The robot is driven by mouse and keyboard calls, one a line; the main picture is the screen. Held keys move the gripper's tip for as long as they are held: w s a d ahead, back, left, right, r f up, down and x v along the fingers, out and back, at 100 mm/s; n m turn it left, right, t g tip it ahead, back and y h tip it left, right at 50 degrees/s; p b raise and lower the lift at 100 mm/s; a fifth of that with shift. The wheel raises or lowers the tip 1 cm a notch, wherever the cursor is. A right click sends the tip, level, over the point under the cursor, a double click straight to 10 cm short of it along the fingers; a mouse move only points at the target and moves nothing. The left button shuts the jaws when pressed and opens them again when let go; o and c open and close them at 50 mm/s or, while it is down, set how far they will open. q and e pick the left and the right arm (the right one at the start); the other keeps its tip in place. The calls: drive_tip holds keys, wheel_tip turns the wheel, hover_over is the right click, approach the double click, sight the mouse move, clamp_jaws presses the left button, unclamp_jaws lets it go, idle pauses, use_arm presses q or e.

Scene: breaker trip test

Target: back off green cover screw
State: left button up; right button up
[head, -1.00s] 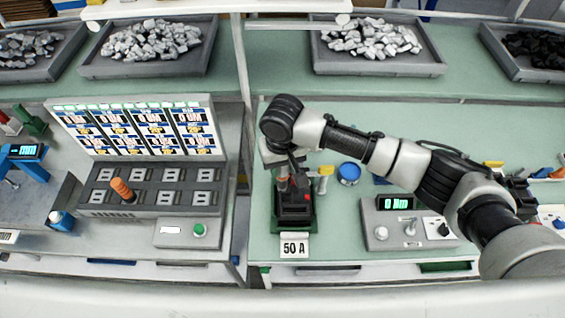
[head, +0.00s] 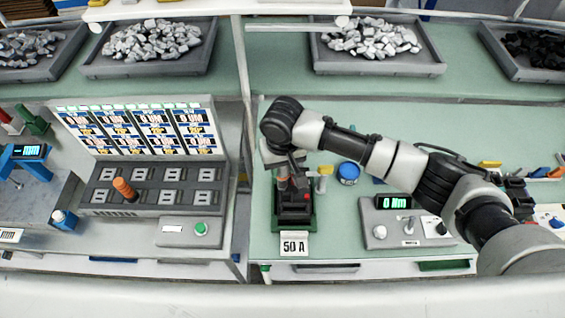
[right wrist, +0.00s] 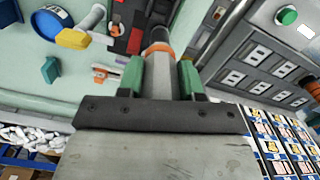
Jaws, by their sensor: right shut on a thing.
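My right gripper (head: 284,176) reaches down over the back left of a dark breaker (head: 294,203) with a red button, which sits in a green holder (head: 306,222) behind the 50 A label. In the right wrist view my right gripper (right wrist: 161,78) has its green fingertips shut on a grey tool with an orange band (right wrist: 158,48). The tool points at the dark and red breaker (right wrist: 132,28). The tool's tip and the green cover screw are hidden or too small to make out. My left gripper is not in view.
A console with a 0 Nm display (head: 393,203) stands right of the breaker. A blue round pot (head: 348,173) stands behind. A panel with several slots (head: 150,188) holds one orange-topped piece (head: 124,189) on the left bench. Trays of grey pieces (head: 366,65) line the back.

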drive_tip(key=shift+f, duration=0.65)
idle(1.0)
drive_tip(key=shift+s, duration=0.15)
idle(0.9)
drive_tip(key=shift+r+p, duration=0.9)
drive_tip(key=shift+r, duration=2.2)
